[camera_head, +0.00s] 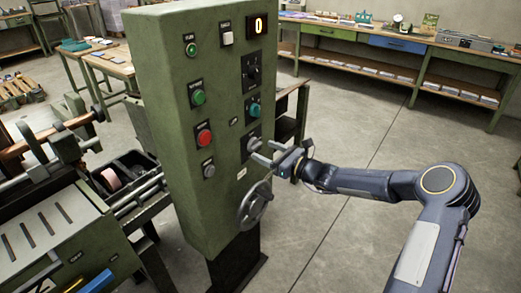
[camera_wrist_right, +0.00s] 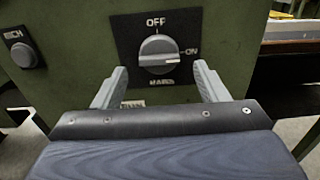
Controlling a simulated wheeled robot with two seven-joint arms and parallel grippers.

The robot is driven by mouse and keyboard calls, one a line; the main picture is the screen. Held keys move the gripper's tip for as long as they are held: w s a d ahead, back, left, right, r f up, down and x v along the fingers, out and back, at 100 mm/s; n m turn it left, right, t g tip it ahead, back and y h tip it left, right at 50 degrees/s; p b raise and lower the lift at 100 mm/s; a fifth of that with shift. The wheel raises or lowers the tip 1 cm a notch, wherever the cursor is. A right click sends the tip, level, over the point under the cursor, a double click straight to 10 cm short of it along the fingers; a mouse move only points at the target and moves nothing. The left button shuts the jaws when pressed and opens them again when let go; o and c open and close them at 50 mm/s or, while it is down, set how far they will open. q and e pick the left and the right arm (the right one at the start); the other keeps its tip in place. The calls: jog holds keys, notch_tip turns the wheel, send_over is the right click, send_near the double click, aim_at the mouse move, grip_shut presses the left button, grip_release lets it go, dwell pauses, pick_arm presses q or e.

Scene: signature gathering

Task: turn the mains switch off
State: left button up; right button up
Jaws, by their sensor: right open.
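The mains switch (camera_wrist_right: 158,52) is a grey rotary knob on a black plate on the green control cabinet (camera_head: 185,120). Its plate reads OFF at the top and ON at the right, with a blurred word below. The knob's pale mark points right, toward ON. In the head view the switch (camera_head: 253,145) is low on the right-hand face, partly behind my gripper. My right gripper (camera_head: 265,152) is open in front of it. In the wrist view its fingers stand left and right of the knob, with gaps on both sides. My left gripper is out of view.
A handwheel (camera_head: 254,204) sticks out below the switch. The floor at right is clear.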

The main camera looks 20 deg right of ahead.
aim_at(255, 145)
jog(key=x, duration=0.2)
jog(key=shift+w+a, duration=0.25)
jog(key=c, duration=1)
jog(key=shift+w+d+n+b, duration=0.1)
jog(key=shift+n+b, duration=8.9)
jog(key=shift+b, duration=4)
jog(key=shift+r, duration=0.1)
